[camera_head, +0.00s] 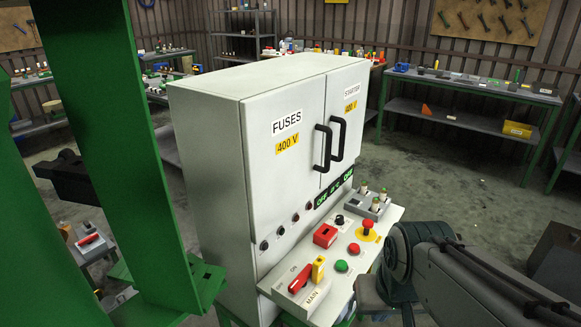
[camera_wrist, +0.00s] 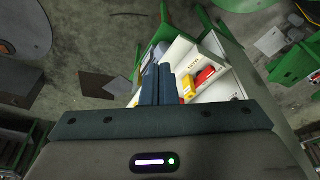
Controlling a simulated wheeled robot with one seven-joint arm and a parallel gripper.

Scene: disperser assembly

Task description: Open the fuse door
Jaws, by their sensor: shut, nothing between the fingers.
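The fuse door (camera_head: 285,190) is the left door of a pale grey cabinet in the head view, labelled "FUSES" with a yellow "400 V" sign. It looks closed, flush with the door beside it. Its black bar handle (camera_head: 323,148) is by the seam between the doors. My gripper (camera_wrist: 158,72) shows in the wrist view with its two dark fingers shut together and empty. The fingers point towards the control shelf of the cabinet and hide part of it. No contact with the handle is visible. In the head view my arm is at the lower right, and the gripper cannot be made out there.
The starter door (camera_head: 345,105) with its own handle (camera_head: 340,138) is on the right. Below the doors, a control shelf (camera_head: 318,297) carries a red main switch (camera_head: 301,279), buttons and a red emergency stop (camera_head: 369,227). A green frame (camera_head: 103,120) stands at the left.

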